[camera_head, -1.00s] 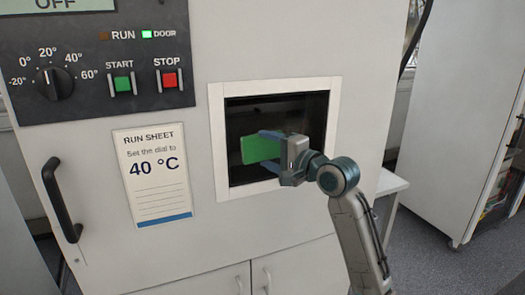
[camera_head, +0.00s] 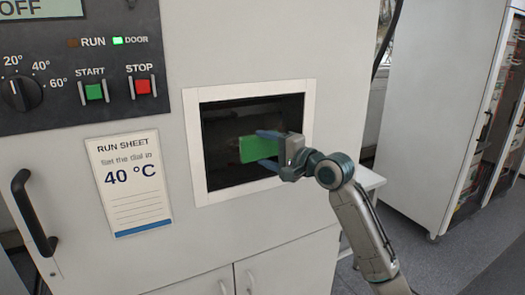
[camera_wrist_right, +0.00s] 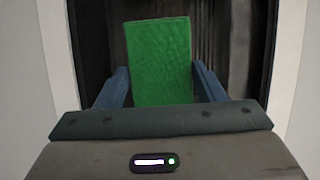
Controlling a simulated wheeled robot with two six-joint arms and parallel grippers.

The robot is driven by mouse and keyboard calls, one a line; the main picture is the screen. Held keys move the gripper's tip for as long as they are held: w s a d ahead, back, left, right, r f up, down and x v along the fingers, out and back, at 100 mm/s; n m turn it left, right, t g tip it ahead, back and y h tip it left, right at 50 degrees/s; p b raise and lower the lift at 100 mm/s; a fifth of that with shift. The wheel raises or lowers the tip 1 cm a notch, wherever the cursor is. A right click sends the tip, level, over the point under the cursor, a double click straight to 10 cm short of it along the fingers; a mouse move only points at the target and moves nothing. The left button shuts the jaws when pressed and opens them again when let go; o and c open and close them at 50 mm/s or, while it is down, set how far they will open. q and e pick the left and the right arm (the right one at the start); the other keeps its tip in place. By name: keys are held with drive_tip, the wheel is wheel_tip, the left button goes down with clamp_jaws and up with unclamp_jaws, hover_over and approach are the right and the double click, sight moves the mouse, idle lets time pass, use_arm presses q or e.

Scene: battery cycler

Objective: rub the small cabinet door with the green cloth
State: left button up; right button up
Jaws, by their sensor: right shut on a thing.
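My right gripper (camera_head: 268,147) is shut on the green cloth (camera_head: 254,149), which looks like a flat green block. It holds the cloth in front of the dark, white-framed window (camera_head: 222,160) of the big machine, right of its middle. In the right wrist view, the cloth (camera_wrist_right: 160,60) stands upright between the two blue fingers, with a dark streaked surface behind it. I cannot tell whether the cloth touches that surface. Two small cabinet doors (camera_head: 285,275) with handles show low on the machine, below the window. My left gripper is out of view.
The machine's control panel (camera_head: 100,65) has a dial and START and STOP buttons. A run sheet (camera_head: 130,190) is left of the window, and a black handle (camera_head: 33,213) is further left. A tall white cabinet (camera_head: 440,100) stands at the right, with grey floor before it.

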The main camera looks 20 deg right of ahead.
drive_tip(key=d, duration=0.6)
drive_tip(key=shift+w+d, duration=0.3)
drive_tip(key=shift+d, duration=0.05)
drive_tip(key=shift+d+r+b, duration=0.1)
drive_tip(key=shift+d+b, duration=0.35)
drive_tip(key=shift+d, duration=0.8)
drive_tip(key=shift+c, duration=0.4)
drive_tip(key=shift+r, duration=0.15)
